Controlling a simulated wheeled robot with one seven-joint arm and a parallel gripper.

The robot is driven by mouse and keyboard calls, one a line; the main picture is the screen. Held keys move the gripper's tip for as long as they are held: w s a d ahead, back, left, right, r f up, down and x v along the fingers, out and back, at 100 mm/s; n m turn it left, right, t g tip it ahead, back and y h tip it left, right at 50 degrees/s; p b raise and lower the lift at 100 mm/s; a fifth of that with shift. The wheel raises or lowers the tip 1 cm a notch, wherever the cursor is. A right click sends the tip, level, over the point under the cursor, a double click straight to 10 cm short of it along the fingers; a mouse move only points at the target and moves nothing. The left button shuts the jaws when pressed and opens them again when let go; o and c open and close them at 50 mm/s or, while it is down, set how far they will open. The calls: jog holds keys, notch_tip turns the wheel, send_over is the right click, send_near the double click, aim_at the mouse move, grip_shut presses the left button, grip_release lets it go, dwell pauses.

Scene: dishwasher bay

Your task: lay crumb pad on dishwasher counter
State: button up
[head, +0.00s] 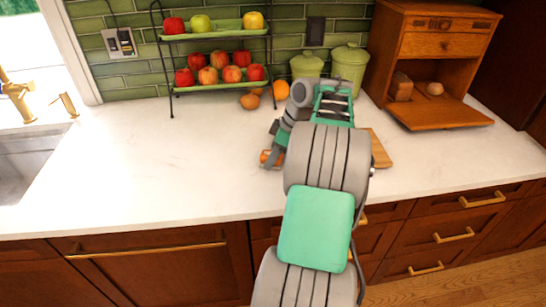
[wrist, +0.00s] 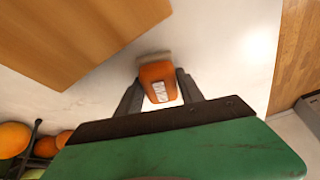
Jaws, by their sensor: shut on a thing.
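The crumb pad (wrist: 158,80) is a small orange block with a white label, seen between the two dark fingers of my gripper (wrist: 160,92) in the wrist view. A greyish strip shows at its far end. In the head view a bit of orange pad (head: 266,157) shows at the left of my arm, low over the white counter (head: 150,160); I cannot tell whether it touches the surface. My gripper (head: 272,155) is shut on the pad. My arm hides part of the counter around it.
A wooden board (head: 379,150) lies just right of my gripper. A two-tier fruit rack (head: 215,87), green canisters (head: 348,66) and a wooden bread box (head: 430,60) stand at the back. A sink (head: 30,160) is at left. The counter between sink and gripper is clear.

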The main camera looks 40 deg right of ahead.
jog(key=shift+f, duration=0.1)
jog(key=shift+f, duration=0.15)
jog(key=o, duration=1.3)
